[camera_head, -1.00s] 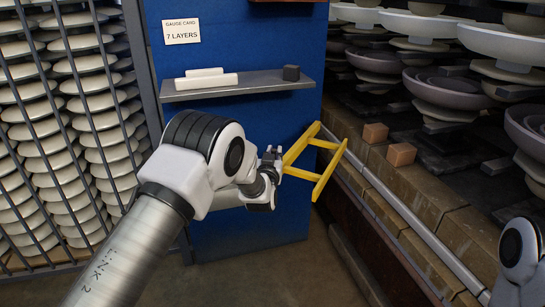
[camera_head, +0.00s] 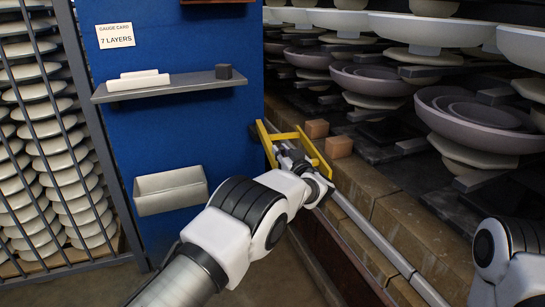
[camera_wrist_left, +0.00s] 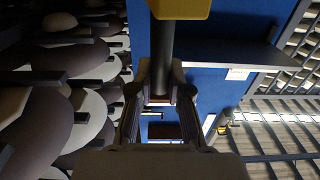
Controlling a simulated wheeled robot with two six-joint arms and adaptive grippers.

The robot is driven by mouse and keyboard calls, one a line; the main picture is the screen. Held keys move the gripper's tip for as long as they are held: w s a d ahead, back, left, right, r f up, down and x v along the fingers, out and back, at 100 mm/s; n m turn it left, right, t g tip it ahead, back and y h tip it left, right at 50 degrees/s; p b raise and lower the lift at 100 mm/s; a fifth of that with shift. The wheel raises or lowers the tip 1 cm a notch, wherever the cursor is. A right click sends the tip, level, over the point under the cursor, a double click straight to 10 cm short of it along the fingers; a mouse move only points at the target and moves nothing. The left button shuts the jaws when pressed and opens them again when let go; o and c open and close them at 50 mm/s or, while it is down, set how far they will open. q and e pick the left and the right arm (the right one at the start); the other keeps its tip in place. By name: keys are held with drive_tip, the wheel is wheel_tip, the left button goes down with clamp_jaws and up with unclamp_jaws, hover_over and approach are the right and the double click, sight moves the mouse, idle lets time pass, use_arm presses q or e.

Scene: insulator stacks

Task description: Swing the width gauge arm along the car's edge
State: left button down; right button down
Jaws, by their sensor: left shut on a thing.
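The yellow width gauge arm (camera_head: 265,145) is a ladder-like frame beside the near edge of the car (camera_head: 375,195), by the far end of its brick ledge. My left gripper (camera_head: 294,158) is shut on the gauge arm, its wrist covering part of the frame. In the left wrist view, the fingers (camera_wrist_left: 159,98) close around a dark bar (camera_wrist_left: 160,50), with a yellow part (camera_wrist_left: 180,8) of the gauge above. Whether the gauge touches the car's bricks I cannot tell. My right gripper is out of view; only part of that arm shows at the right edge.
Stacks of grey and white insulators (camera_head: 470,115) stand on the car. Small brown blocks (camera_head: 339,147) sit near its edge. A metal rail (camera_head: 370,232) runs along the car's side. The blue panel (camera_head: 160,110) carries a shelf (camera_head: 175,86) and a pale bin (camera_head: 171,190).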

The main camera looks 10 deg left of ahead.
use_arm(q)
drive_tip(key=shift+w+d+r+n+g+y, duration=0.25)
drive_tip(key=shift+w+d, duration=0.2)
drive_tip(key=shift+d, duration=0.25)
drive_tip(key=c, duration=1.3)
unclamp_jaws()
drive_tip(key=shift+o, duration=1)
drive_tip(key=shift+a+f, duration=0.1)
drive_tip(key=shift+f, duration=0.1)
wheel_tip(320, 180, up, 10)
drive_tip(key=shift+b, duration=0.3)
